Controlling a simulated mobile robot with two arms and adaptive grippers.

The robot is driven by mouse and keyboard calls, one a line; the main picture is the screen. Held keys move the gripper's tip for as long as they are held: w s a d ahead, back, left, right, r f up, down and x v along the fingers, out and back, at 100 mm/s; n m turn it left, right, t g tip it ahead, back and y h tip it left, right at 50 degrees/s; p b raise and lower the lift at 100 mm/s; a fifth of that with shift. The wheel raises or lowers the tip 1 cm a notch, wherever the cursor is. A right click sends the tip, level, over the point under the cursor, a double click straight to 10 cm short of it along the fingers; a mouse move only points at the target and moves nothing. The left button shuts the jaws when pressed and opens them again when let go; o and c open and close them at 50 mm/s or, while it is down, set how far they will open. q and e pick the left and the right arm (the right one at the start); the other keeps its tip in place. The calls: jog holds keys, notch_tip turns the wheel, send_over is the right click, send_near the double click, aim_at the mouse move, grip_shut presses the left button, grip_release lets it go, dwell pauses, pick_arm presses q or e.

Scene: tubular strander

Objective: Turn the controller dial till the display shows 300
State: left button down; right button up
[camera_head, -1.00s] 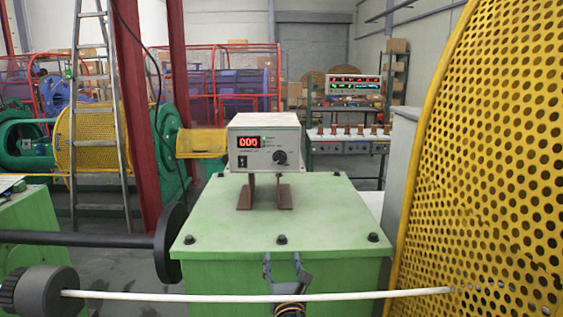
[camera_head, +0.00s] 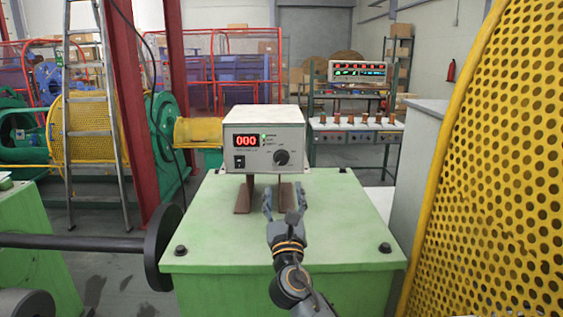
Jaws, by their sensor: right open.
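The controller (camera_head: 262,141) is a pale box on two brown legs on top of a green cabinet. Its red display (camera_head: 246,141) reads 000, with a small green light beside it. The black dial (camera_head: 282,157) is at the lower right of its front face, its white mark pointing up. A black switch (camera_head: 239,162) is at the lower left. My right gripper (camera_head: 284,194) is open and empty, fingers pointing up and away, below the dial and apart from it. The left gripper is not in view.
The green cabinet (camera_head: 222,235) has a broad flat top with dark bolts near its edges. A yellow perforated guard (camera_head: 505,170) rises close on the right. A black disc on a shaft (camera_head: 165,247) stands at the left of the cabinet.

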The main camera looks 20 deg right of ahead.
aim_at(281, 161)
jog(key=x, duration=0.6)
jog(key=shift+p, duration=0.3)
jog(key=x, duration=0.3)
jog(key=shift+w+d, duration=0.1)
jog(key=shift+w, duration=0.3)
jog(key=shift+w+r, duration=0.15)
jog(key=shift+w, duration=0.05)
jog(key=shift+w+d, duration=0.1)
jog(key=shift+w, duration=0.15)
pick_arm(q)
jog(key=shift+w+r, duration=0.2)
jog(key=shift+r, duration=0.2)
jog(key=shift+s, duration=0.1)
pick_arm(e)
jog(key=shift+c, duration=1)
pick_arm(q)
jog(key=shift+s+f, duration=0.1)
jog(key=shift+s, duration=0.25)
pick_arm(e)
jog(key=c, duration=0.9)
